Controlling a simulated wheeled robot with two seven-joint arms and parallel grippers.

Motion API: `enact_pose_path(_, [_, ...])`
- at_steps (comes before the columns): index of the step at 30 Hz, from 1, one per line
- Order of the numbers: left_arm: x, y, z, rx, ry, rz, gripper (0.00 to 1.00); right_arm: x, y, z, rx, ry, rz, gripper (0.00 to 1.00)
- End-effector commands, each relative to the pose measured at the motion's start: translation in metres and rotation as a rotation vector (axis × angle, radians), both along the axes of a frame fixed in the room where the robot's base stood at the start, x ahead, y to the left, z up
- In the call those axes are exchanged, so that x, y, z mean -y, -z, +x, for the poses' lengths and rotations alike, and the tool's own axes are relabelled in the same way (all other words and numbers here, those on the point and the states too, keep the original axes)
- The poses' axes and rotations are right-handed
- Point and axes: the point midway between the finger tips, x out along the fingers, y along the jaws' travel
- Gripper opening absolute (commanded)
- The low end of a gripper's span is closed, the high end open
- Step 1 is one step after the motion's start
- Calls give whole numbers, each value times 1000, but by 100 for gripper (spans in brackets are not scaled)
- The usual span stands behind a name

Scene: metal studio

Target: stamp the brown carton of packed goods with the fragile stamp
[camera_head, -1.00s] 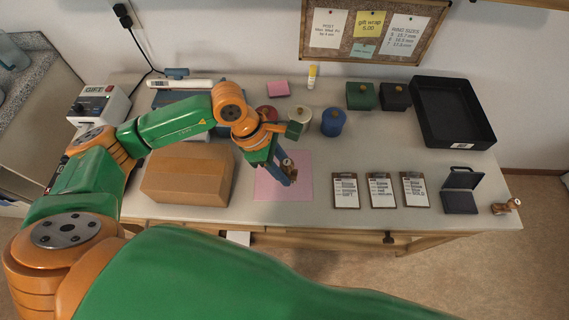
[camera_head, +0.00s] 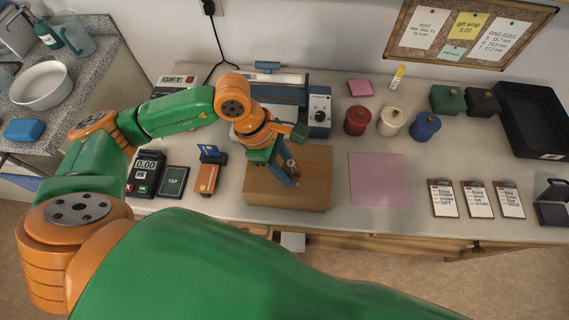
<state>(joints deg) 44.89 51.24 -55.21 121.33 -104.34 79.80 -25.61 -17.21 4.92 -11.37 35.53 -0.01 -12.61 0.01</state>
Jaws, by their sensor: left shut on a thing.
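The brown carton (camera_head: 313,192) lies flat on the workbench, left of the pink sheet. My left gripper (camera_head: 290,176) reaches over the carton from behind, pointing down, and is shut on a small stamp with a brown handle (camera_head: 292,166). The fingers hide part of the stamp, and its label cannot be read. I cannot tell whether the stamp touches the carton's top. No mark shows on the part of the top I can see. My right gripper is not in view.
The pink sheet (camera_head: 379,181) is bare. Red (camera_head: 356,121), white (camera_head: 391,122) and blue (camera_head: 425,127) canisters stand behind it. A card terminal (camera_head: 146,174) and card reader (camera_head: 207,177) stand left.

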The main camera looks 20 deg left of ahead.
Motion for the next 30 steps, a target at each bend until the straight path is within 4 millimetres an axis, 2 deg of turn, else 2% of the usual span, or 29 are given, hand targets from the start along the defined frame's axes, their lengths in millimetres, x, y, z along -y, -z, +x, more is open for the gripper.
enact_pose_path(1, [0, 13, 0, -1, -1, 0, 0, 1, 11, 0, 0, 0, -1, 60])
enact_pose_path(6, [0, 31, 0, 0, -1, -1, 0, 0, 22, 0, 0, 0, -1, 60])
enact_pose_path(17, [0, 31, 0, 0, 0, -1, 0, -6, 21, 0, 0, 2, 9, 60])
enact_pose_path(30, [0, 39, 0, 0, -1, -1, 0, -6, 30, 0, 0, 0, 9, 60])
